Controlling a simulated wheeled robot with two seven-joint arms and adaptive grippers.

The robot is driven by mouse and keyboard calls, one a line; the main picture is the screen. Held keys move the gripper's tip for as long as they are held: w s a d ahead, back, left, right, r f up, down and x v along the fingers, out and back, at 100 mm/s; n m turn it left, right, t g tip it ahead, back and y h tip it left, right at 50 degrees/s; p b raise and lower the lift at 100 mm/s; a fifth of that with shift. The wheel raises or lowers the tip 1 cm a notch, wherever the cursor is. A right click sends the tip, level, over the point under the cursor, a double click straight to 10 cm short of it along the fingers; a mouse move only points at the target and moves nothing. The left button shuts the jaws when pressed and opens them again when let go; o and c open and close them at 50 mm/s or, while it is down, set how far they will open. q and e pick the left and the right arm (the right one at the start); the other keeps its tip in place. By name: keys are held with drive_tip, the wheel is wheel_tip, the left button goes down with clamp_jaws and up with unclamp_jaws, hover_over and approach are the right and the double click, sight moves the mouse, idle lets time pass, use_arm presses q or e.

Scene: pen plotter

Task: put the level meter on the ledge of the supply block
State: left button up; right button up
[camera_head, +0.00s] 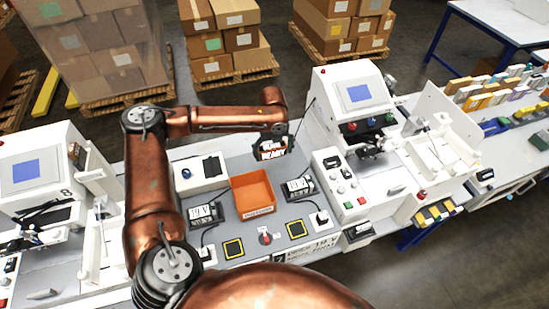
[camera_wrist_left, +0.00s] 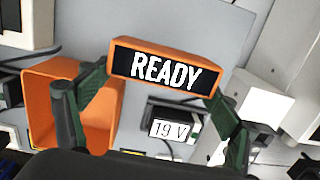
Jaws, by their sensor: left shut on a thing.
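The level meter, which I take to be the orange-cased box with a black "READY" display (camera_wrist_left: 166,73), is between the fingers of my left gripper (camera_wrist_left: 160,82). The gripper is shut on it, one green-and-black finger at each end. In the head view the meter (camera_head: 271,152) is held above the back part of the grey bench top, behind an orange bin. A small black-and-white block with a "19 V" label (camera_wrist_left: 170,129) lies below the meter in the wrist view. Two such labelled blocks (camera_head: 297,188) (camera_head: 204,214) flank the bin; which is the supply block, and its ledge, I cannot tell.
The open orange bin (camera_head: 253,193) stands in the bench middle. A white machine with a screen (camera_head: 352,97) rises close on the right; another (camera_head: 40,172) is at the left. Yellow-edged squares (camera_head: 233,249) lie in front.

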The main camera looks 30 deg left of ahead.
use_arm(q)
hover_over(275, 163)
wheel_tip(275, 163, down, 5)
drive_tip(key=shift+w+f, duration=0.1)
drive_tip(key=shift+f, duration=0.05)
wheel_tip(275, 163, down, 3)
drive_tip(key=shift+r, duration=0.1)
drive_tip(key=o, duration=1.3)
drive_tip(key=shift+c, duration=0.2)
drive_tip(key=shift+r, duration=0.1)
drive_tip(key=r, duration=0.8)
drive_tip(key=s+r, duration=0.1)
drive_tip(key=r, duration=0.2)
drive_tip(key=shift+d+r, duration=0.25)
drive_tip(key=shift+r, duration=0.15)
drive_tip(key=shift+w, duration=0.1)
